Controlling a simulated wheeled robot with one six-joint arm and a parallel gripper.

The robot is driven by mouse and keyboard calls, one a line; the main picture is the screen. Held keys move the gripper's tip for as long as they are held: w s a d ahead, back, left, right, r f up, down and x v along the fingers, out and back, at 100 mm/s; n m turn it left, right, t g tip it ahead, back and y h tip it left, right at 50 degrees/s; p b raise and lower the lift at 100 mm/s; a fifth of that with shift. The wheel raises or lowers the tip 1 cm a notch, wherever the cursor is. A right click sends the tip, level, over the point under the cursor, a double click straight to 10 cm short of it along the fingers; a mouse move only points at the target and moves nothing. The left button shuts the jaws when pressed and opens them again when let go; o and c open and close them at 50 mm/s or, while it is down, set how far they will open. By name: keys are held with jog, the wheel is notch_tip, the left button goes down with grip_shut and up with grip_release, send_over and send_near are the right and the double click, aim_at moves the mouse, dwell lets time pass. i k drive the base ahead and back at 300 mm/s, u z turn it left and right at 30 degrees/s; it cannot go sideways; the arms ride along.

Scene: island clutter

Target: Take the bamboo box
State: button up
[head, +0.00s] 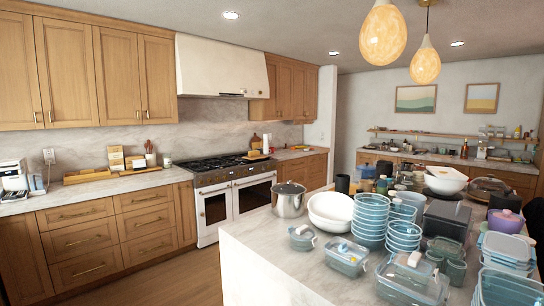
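I cannot make out for sure which thing is the bamboo box. A shallow wooden tray (87,177) lies in front and to the left. They are small in the head view, so their material is hard to tell. On the crowded island, no bamboo box shows clearly; stacked things hide much of its far part. My gripper is not in view.
The marble island (268,262) is crowded with a steel pot (289,200), white bowls (331,210), stacked blue-rimmed bowls (371,217), lidded containers (347,257) and a dark box (446,220). Its near left corner is bare. Open wooden floor (178,270) lies between island and left cabinets.

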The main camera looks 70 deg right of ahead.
aim_at(255, 153)
jog(key=z, duration=1.1)
jog(key=i, duration=5.1)
jog(key=z, duration=2.4)
jog(key=i, duration=5.15)
jog(key=u, duration=0.1)
